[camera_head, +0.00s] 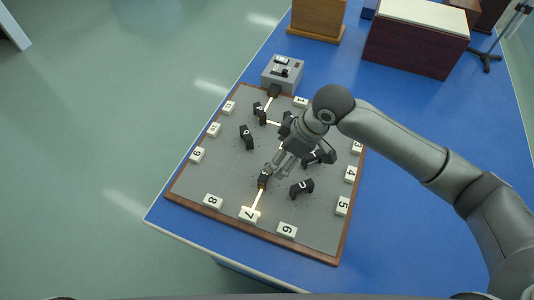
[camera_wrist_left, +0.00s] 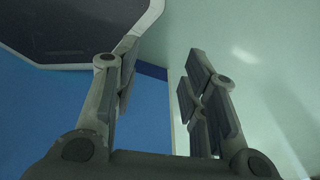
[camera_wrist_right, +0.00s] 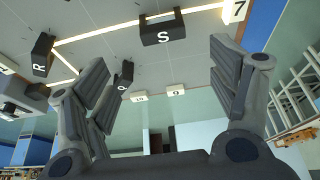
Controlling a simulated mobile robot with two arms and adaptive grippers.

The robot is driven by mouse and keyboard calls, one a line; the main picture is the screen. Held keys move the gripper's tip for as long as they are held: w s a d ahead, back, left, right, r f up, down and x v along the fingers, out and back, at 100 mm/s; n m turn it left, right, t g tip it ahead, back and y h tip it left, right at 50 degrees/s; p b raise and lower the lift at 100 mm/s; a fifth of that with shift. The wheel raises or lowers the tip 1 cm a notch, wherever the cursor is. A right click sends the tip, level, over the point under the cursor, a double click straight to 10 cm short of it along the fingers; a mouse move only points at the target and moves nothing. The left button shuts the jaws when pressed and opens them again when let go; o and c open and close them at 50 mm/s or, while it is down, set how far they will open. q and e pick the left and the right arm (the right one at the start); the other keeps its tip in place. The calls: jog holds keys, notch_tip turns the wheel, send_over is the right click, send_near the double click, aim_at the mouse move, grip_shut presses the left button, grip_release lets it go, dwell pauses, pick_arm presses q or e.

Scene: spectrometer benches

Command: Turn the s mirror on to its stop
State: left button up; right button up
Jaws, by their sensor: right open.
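The S mirror (camera_wrist_right: 163,33) is a black block with a white letter S, standing on the grey board. In the head view it (camera_head: 264,180) stands near the board's front, behind label 7. My right gripper (camera_head: 276,166) is over the board close to it. In the right wrist view my right gripper (camera_wrist_right: 160,58) is open, and the S mirror shows beyond the gap between its fingers, not gripped. Contact cannot be told. My left gripper (camera_wrist_left: 160,68) is open and empty in the left wrist view; it is outside the head view.
Mirrors U (camera_head: 302,188), Q (camera_head: 247,138), P (camera_head: 259,111), R (camera_wrist_right: 41,55) and T (camera_head: 320,157) stand around. A bright beam line reaches label 7 (camera_head: 250,213). A grey source box (camera_head: 283,74) stands behind the wood-rimmed board (camera_head: 215,214). My right arm hides part of the board.

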aim_at(266, 176)
jog(key=p+x, duration=0.1)
jog(key=x, duration=0.8)
jog(key=shift+s+a, duration=0.15)
jog(key=shift+a+f, duration=0.1)
jog(key=shift+f, duration=0.45)
jog(key=shift+c, duration=0.6)
jog(key=c, duration=0.9)
pick_arm(q)
jog(key=shift+s+r, duration=0.75)
